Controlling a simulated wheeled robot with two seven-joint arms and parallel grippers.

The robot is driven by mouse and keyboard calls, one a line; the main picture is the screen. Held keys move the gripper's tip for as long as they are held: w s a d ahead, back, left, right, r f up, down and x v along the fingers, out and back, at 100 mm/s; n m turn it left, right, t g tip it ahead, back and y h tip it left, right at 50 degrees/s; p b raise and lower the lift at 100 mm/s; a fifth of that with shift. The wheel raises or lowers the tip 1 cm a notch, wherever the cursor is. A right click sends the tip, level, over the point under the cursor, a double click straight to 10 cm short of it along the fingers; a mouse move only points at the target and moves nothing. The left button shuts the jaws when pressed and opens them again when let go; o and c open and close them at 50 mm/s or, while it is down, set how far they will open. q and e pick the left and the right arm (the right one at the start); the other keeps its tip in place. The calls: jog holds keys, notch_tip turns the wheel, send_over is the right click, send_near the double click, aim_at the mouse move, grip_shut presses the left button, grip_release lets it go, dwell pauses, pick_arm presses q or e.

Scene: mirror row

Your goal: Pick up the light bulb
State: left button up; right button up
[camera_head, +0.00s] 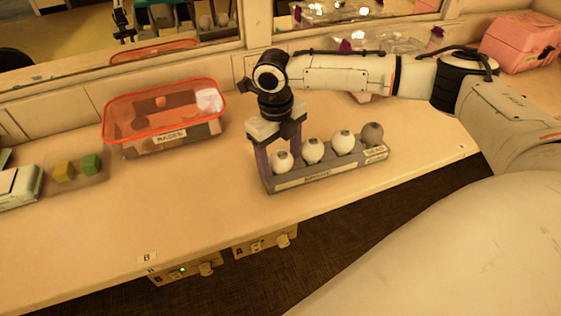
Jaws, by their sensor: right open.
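Several round bulbs stand in a row in a grey labelled rack on the counter. The leftmost white bulb (282,162) is at the rack's left end, then come two more white bulbs (313,151) (343,141) and a darker grey one (372,133) at the right end. The rack (325,174) has labels on its front. My right gripper (280,156) points down over the rack's left end. Its fingers are apart and appear on either side of the leftmost bulb; I cannot tell whether they touch it. My left gripper is out of view.
A clear bin with an orange rim (163,143) stands left of the rack. Yellow (64,171) and green (90,163) blocks lie further left. A pink case (519,42) is at the back right. Mirrors line the wall. The counter's front left is clear.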

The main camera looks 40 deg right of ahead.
jog(key=c, duration=1)
jog(key=shift+r, duration=0.1)
